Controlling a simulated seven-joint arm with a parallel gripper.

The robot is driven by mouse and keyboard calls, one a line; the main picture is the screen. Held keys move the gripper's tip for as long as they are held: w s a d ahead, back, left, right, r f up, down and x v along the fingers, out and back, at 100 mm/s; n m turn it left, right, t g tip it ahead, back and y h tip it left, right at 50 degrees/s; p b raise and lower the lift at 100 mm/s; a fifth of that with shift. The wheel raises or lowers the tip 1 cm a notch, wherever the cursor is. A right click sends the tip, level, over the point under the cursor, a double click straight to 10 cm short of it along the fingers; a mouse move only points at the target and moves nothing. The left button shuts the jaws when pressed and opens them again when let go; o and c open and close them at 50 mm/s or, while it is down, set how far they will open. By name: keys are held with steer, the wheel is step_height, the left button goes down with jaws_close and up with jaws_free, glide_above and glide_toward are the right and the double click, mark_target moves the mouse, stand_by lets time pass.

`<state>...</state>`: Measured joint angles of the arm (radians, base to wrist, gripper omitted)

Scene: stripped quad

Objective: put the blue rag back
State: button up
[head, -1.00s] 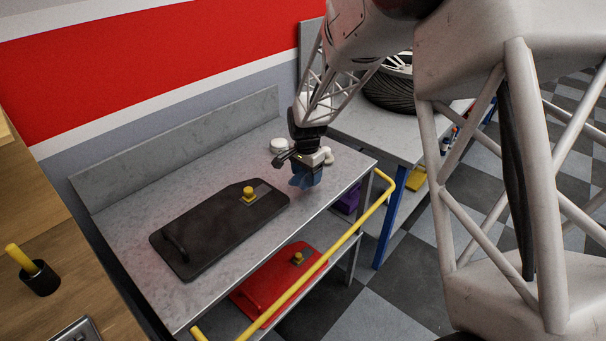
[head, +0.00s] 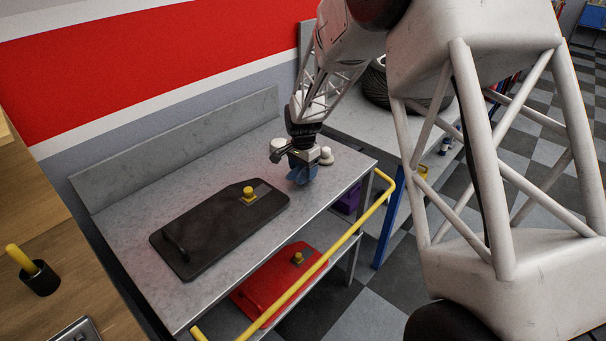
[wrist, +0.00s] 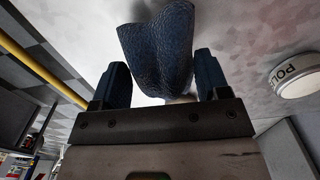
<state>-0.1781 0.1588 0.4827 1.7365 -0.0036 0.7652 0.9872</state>
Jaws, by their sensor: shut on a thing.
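The blue rag (head: 302,174) hangs bunched below my gripper (head: 300,164) over the right end of the grey metal trolley top (head: 225,170). In the wrist view the rag (wrist: 158,45) shows as dark blue folded cloth between the two fingers of my gripper (wrist: 162,82), which is shut on it. The rag is close to the surface; I cannot tell whether its lower edge touches.
A black panel with a yellow knob (head: 190,232) lies left of the rag. White round items (head: 326,156) stand just right of and behind my gripper; a white lidded tin (wrist: 296,76) shows in the wrist view. A yellow rail (head: 330,250) runs along the front.

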steer(key=shift+f, duration=1.15)
steer(key=o, duration=0.9)
steer(key=shift+f, duration=0.1)
step_height(320, 180, up, 12)
steer(key=shift+r, duration=0.1)
stand_by(0.4)
